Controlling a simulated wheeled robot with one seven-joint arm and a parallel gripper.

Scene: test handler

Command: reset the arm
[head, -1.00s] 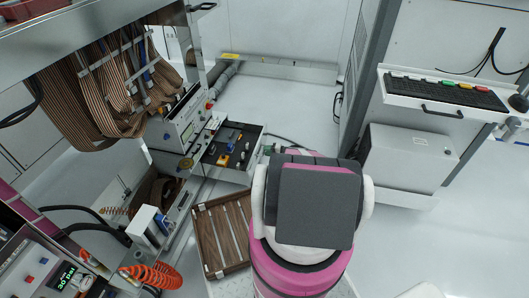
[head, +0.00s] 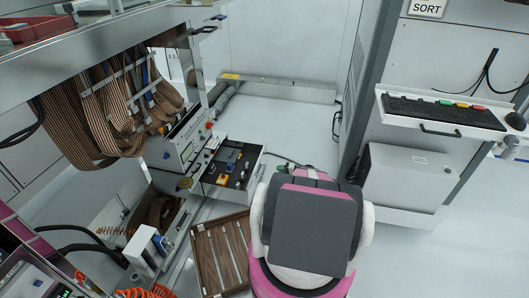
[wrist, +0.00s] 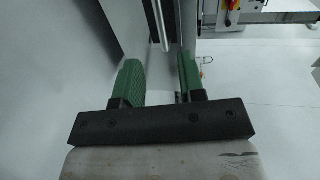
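My gripper (wrist: 160,82) shows in the wrist view as two green textured fingers on a black bar. The fingers stand apart with nothing held between them. Pale floor and grey vertical panels show beyond the fingertips. In the head view my arm (head: 312,230), pink and white with a dark grey cover, rises at the bottom centre. The gripper itself is hidden in the head view.
An open drawer (head: 248,188) with small parts and a wooden slatted tray (head: 200,245) lie left of my arm. Brown ribbon cables (head: 65,122) hang at left. A keyboard shelf (head: 400,118) and a white box (head: 405,178) are at right.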

